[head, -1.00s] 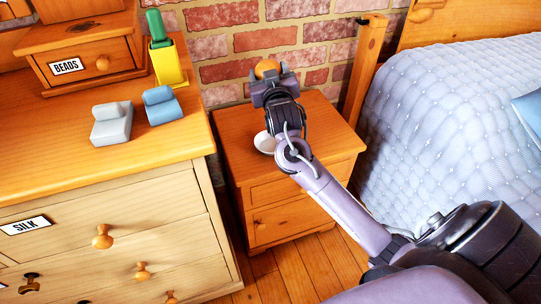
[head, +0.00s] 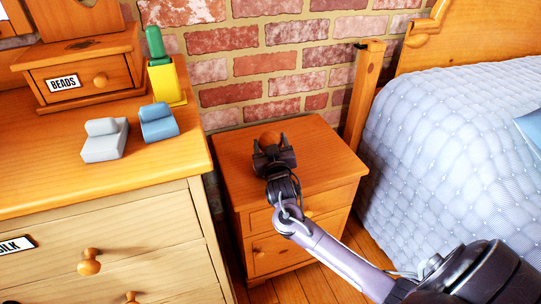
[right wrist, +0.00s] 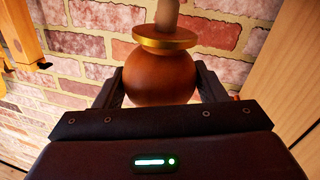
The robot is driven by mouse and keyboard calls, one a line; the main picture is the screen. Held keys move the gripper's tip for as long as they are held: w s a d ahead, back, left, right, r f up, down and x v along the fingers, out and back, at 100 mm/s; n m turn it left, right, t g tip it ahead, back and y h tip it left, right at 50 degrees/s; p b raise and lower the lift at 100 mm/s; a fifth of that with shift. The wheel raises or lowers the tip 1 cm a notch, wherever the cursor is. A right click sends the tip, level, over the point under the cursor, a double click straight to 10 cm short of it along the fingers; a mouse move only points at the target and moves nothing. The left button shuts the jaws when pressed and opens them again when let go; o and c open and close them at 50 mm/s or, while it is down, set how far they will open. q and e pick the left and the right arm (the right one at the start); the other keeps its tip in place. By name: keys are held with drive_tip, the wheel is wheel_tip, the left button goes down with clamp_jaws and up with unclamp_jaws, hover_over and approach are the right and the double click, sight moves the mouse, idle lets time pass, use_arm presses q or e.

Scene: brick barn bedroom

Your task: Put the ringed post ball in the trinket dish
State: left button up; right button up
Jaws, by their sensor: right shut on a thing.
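The ringed post ball is a brown-orange ball (right wrist: 160,78) with a gold ring (right wrist: 164,38) and a pale post on top in the right wrist view. It also shows as a small orange ball (head: 270,139) in the head view. My right gripper (head: 270,150) is shut on the ball, one finger at each side, and is in front of the nightstand top in the head view. I cannot tell its height above the top. The trinket dish does not show now; my gripper and arm cover that part of the nightstand. My left gripper is out of view.
The nightstand (head: 320,165) stands between a dresser (head: 130,185) and a quilted bed (head: 440,150). A yellow holder (head: 168,82), a grey block (head: 104,140) and a blue block (head: 158,122) are on the dresser. The brick wall is close behind.

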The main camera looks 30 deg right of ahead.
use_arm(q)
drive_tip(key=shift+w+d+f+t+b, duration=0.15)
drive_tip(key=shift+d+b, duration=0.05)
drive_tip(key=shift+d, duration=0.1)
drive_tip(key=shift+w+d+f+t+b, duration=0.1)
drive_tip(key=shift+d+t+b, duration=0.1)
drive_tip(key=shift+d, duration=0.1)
use_arm(e)
drive_tip(key=shift+f, duration=1.9)
drive_tip(key=shift+f, duration=0.1)
drive_tip(key=o, duration=1.1)
drive_tip(key=shift+c, duration=0.2)
